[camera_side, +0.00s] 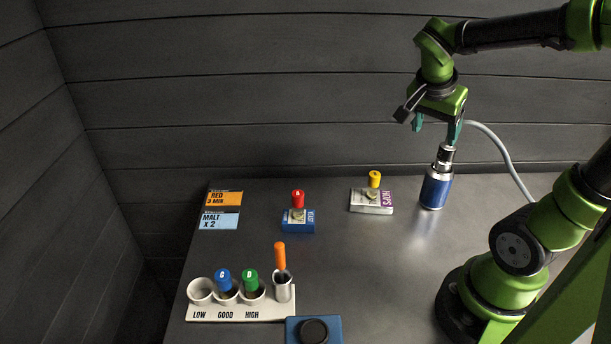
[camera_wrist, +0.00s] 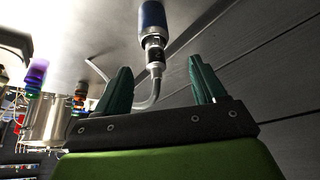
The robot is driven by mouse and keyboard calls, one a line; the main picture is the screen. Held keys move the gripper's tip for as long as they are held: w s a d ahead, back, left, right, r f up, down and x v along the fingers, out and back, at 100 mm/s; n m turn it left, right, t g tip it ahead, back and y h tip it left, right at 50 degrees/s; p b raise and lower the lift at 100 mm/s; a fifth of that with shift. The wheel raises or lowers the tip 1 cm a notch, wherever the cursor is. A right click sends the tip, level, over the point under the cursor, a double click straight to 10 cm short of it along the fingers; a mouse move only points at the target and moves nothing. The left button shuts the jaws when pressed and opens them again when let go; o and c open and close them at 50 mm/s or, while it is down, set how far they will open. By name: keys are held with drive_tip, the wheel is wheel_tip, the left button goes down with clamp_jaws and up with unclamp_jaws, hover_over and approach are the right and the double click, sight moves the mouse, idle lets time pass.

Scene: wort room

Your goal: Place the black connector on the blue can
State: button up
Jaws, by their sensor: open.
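The blue can (camera_side: 436,188) stands upright on the table at the right in the side view, below my gripper. The black connector (camera_side: 446,155), black and silver, sits upright on top of the can. A grey hose (camera_side: 494,136) arcs from near the connector's upper end down to the right. In the wrist view the can (camera_wrist: 152,15) and connector (camera_wrist: 155,57) appear upside down, lined up end to end. My gripper (camera_side: 437,127) is open just above the connector, fingers apart. In the wrist view nothing is between the fingertips (camera_wrist: 158,68). Whether can and connector are fully seated is too small to tell.
A pale rack (camera_side: 240,315) with blue, green and orange-handled items stands front left. A blue block with a red knob (camera_side: 298,222) and a white block with a yellow knob (camera_side: 372,205) stand mid-table. Two cards (camera_side: 220,220) lie left. Table between is clear.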

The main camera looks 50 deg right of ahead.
drive_tip(key=a+r+n+t+y, duration=0.2)
drive_tip(key=a+n+t+y, duration=0.5)
drive_tip(key=a+n, duration=0.6)
drive_tip(key=a, duration=0.4)
drive_tip(key=shift+w+n, duration=0.35)
drive_tip(key=shift+n, duration=0.05)
drive_tip(key=shift+o, duration=0.3)
drive_tip(key=shift+r, duration=0.1)
